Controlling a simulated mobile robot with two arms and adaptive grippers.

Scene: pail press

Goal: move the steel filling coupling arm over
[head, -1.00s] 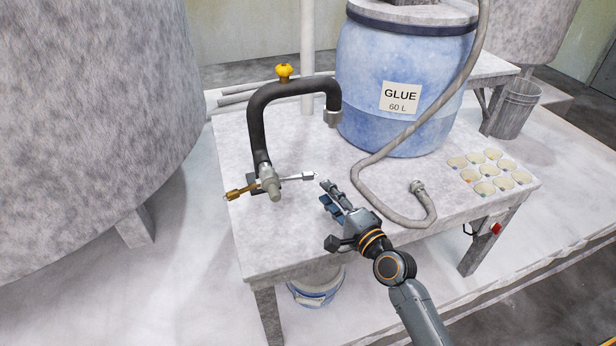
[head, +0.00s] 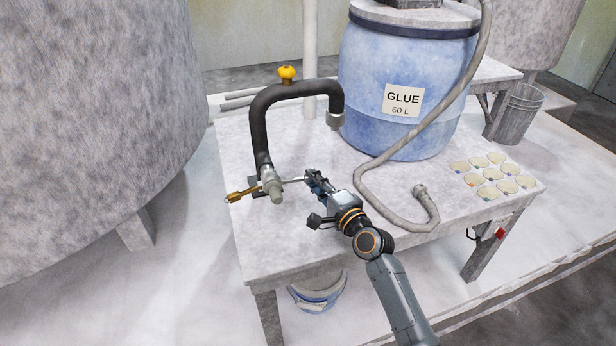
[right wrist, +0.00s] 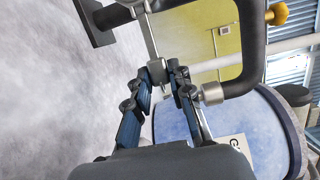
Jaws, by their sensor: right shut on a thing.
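A black bent pipe (head: 257,125) with a yellow knob (head: 287,73) stands on the left of the table, its grey-metal end (head: 335,121) hanging down. At its foot is a grey fitting (head: 271,184) with a brass arm (head: 241,196) to the left and a thin steel arm (head: 292,180) to the right. My right gripper (head: 311,177) is shut on the steel arm's end. In the right wrist view the steel end block (right wrist: 157,71) sits between the fingertips (right wrist: 163,78), with the rod (right wrist: 151,36) running upward from it. My left gripper is not in view.
A blue glue drum (head: 385,75) stands behind on the table (head: 290,235). A grey hose (head: 385,210) lies right of my gripper, its coupling end (head: 420,191) on the table. A large grey tank (head: 90,110) stands left.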

